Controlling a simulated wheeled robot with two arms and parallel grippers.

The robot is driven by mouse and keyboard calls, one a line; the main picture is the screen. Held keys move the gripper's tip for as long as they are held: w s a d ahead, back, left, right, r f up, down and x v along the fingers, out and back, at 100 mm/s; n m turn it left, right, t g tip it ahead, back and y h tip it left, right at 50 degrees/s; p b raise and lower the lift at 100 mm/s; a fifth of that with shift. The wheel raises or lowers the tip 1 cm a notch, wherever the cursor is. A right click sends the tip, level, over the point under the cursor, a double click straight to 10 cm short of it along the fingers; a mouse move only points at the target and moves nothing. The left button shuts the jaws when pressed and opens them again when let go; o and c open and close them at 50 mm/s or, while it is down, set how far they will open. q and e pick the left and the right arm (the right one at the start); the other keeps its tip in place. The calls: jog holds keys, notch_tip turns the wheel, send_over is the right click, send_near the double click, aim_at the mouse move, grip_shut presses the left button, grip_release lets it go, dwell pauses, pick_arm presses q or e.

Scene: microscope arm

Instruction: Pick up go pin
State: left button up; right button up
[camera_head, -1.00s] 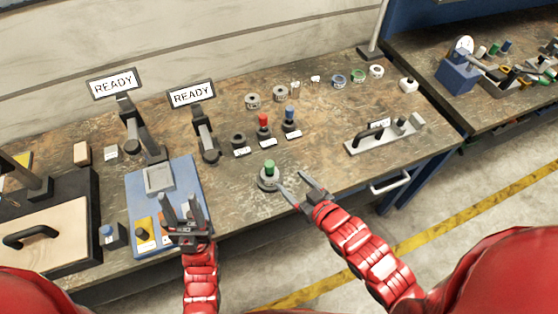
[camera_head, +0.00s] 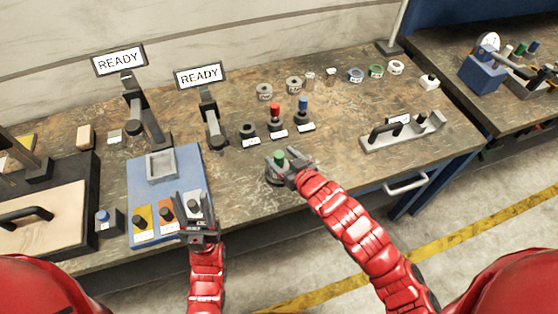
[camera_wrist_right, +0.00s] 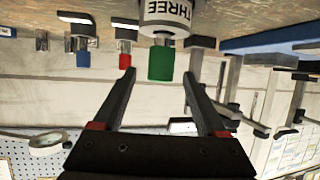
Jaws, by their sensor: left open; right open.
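The green-topped pin (camera_head: 280,157) stands upright in a round grey holder (camera_head: 273,179) near the table's front edge. In the right wrist view, which is upside down, the green top (camera_wrist_right: 161,63) hangs under a holder marked THREE (camera_wrist_right: 167,14). My right gripper (camera_head: 286,166) is open at the pin. In the wrist view its fingertips (camera_wrist_right: 159,77) lie to either side of the green top, with gaps showing. My left gripper (camera_head: 193,203) is open and empty over the front of the blue board. I cannot tell which pin is the go pin by label.
A red pin (camera_head: 275,113) and a blue pin (camera_head: 303,108) stand behind on labelled bases. A grey fixture with a black handle (camera_head: 385,138) lies to the right. The blue board (camera_head: 135,170) and two READY signs (camera_head: 119,60) are on the left.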

jog(key=shift+w+a+f+p, duration=0.25)
jog(key=shift+w+a+p, duration=0.1)
jog(key=shift+w, duration=0.1)
jog(key=shift+p+x, duration=0.6)
jog(key=shift+x, duration=1.4)
jog(key=shift+d+f, duration=0.1)
jog(key=shift+f, duration=0.05)
grip_shut()
